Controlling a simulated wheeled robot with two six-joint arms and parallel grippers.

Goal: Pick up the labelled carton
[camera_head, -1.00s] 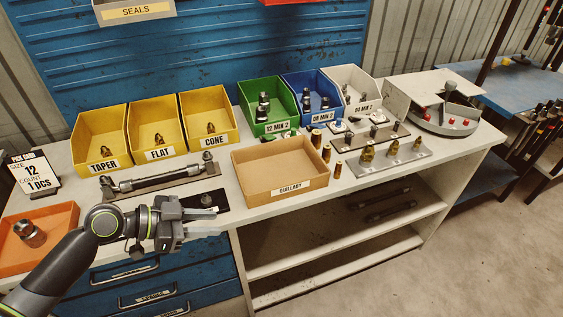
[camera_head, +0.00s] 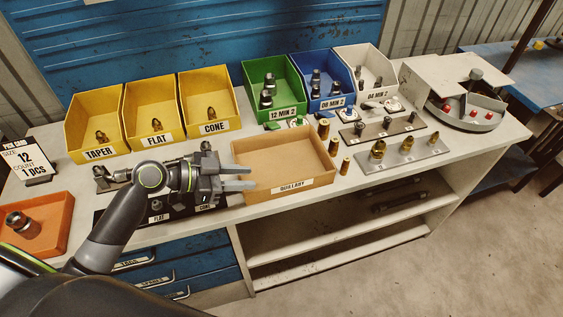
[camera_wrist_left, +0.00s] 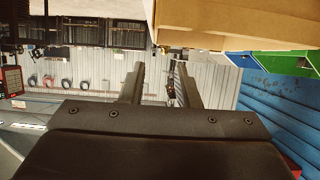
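The labelled carton (camera_head: 282,160) is an open brown cardboard box with a white label on its front wall. It stands on the bench, right of centre of the yellow bins. My left gripper (camera_head: 253,178) is at the carton's left side, its two fingers apart and pointing right. The fingertips overlap the carton's left front corner in the head view; I cannot tell whether they touch it. In the left wrist view the open fingers (camera_wrist_left: 160,66) have nothing visible between them, and the carton (camera_wrist_left: 235,18) fills the top right. My right gripper is not in view.
Yellow bins (camera_head: 157,139) and green, blue and white bins line the back. Brass fittings (camera_head: 333,145) stand close to the carton's right side. A plate with fittings (camera_head: 400,160) lies further right. An orange tray (camera_head: 50,240) and a sign (camera_head: 28,160) are at the left.

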